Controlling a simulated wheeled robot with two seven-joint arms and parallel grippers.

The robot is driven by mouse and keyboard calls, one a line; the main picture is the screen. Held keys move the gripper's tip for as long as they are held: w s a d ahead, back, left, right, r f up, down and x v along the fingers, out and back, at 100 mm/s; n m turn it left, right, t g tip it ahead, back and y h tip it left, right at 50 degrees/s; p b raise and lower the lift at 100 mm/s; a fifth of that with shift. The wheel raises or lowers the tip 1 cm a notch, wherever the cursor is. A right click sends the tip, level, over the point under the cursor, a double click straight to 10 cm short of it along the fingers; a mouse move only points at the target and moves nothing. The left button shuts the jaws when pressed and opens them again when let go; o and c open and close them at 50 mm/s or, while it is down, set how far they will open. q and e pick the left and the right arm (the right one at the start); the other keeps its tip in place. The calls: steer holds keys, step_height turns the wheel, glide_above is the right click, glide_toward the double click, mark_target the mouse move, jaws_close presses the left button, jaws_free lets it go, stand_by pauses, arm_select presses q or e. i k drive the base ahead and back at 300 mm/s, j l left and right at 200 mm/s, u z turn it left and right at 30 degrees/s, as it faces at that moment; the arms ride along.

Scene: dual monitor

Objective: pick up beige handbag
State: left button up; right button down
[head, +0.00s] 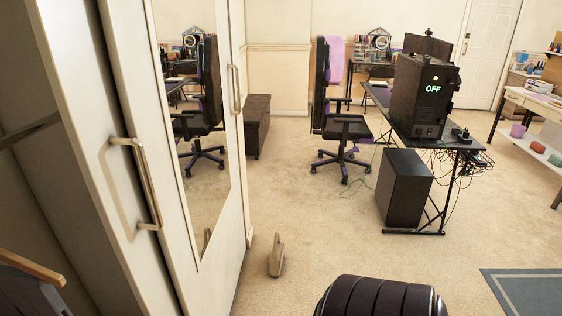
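A small beige object (276,256), which looks like the beige handbag seen edge-on, stands upright on the carpet just right of the wardrobe's base. It is narrow at the top and wider at the bottom. Part of a similar beige shape shows low in the wardrobe mirror. Neither of my grippers is in view, and nothing is touching the object.
A white wardrobe (110,110) with a mirror (208,190) and metal handles fills the left. A dark ribbed padded thing (380,298) is at the bottom edge. A desk (440,138), an office chair (343,130) and a dark box (405,187) stand beyond. Carpet between is clear.

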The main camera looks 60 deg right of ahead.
mark_target(276, 259)
steer(key=l+z, duration=0.1)
steer(key=z, duration=2.4)
steer(key=i, duration=4.35)
steer(key=i+u, duration=0.3)
steer(key=u, duration=0.15)
steer(key=i+l+u, duration=0.2)
steer(key=u, duration=0.3)
steer(key=i+l+u, duration=0.3)
steer(key=u, duration=0.15)
steer(key=i+l, duration=0.05)
steer(key=i, duration=0.05)
